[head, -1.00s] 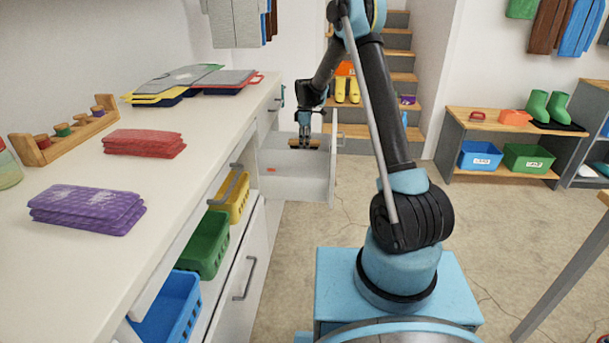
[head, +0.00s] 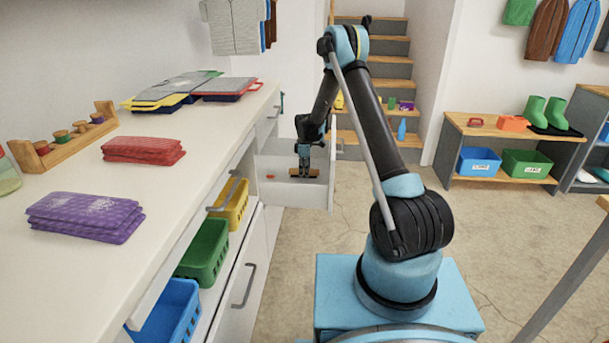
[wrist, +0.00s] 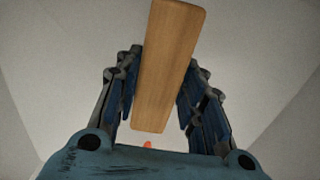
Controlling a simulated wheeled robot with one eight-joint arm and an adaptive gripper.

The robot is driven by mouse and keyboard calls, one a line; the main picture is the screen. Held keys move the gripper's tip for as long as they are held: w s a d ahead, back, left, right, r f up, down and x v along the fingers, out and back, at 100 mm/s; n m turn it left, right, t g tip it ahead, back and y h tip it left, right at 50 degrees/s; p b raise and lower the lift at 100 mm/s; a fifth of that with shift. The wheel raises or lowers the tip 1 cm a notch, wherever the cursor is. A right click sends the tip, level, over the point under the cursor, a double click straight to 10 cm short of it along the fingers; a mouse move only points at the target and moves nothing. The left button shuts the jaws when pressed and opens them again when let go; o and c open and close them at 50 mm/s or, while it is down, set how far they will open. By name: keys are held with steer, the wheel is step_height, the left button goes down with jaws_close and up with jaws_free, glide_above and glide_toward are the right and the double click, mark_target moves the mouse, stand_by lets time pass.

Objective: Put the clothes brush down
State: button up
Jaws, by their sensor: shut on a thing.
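The clothes brush, with a plain wooden back (wrist: 168,65), is between the two fingers of my gripper (wrist: 160,95) in the wrist view. My gripper is shut on it. Its bristles are hidden in that view. In the head view my gripper (head: 304,160) points down with the brush (head: 304,173) at its tip, lying roughly level. The brush is over or inside an open white drawer (head: 295,194) at the end of the counter. I cannot tell whether it touches the drawer's floor.
A small red thing (head: 270,177) lies in the drawer, left of the brush. The drawer's walls surround my gripper. The white counter (head: 185,210) runs along the left, with purple cloths (head: 87,214) and red cloths (head: 143,150) on it. Stairs (head: 385,70) rise behind.

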steer(key=shift+f, duration=0.55)
steer(key=o, duration=1.2)
